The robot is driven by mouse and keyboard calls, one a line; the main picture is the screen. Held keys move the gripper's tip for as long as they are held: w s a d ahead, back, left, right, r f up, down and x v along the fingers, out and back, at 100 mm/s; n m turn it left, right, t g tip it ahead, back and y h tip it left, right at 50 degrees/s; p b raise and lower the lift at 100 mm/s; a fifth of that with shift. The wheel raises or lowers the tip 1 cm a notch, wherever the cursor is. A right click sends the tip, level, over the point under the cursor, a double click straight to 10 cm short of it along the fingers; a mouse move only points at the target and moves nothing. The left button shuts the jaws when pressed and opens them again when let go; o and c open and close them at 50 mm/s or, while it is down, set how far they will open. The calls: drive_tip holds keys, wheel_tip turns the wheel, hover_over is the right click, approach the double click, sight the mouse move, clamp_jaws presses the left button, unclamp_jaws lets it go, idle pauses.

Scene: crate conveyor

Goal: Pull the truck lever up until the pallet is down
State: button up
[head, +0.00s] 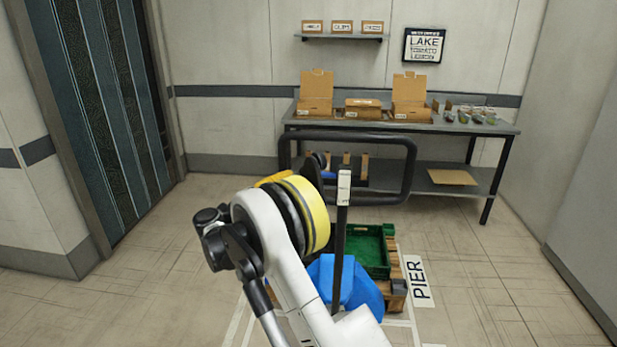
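The pallet truck has a blue body (345,283), a dark upright post (338,255) and a black loop handle (411,170). A white label (344,187) sits at the top of the post. I cannot make out the lever clearly near the handle. The wooden pallet (397,272) is low behind the truck's body, with a green crate (388,231) on it; its gap to the floor is hidden. My gripper (318,170) is by the left part of the loop handle, largely hidden by my wrist. Its fingers and any contact cannot be made out.
A grey workbench (500,128) with open cardboard boxes (316,95) stands at the back wall, behind the truck. A floor marking reads PIER (418,281) right of the pallet. A dark panelled door (105,100) is at left. The floor at right is clear.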

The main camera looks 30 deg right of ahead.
sight(311, 173)
drive_tip(key=b+x, duration=0.1)
drive_tip(key=x, duration=0.6)
drive_tip(key=shift+d+b, duration=0.35)
drive_tip(key=shift+b, duration=0.05)
drive_tip(key=shift+w, duration=0.1)
clamp_jaws()
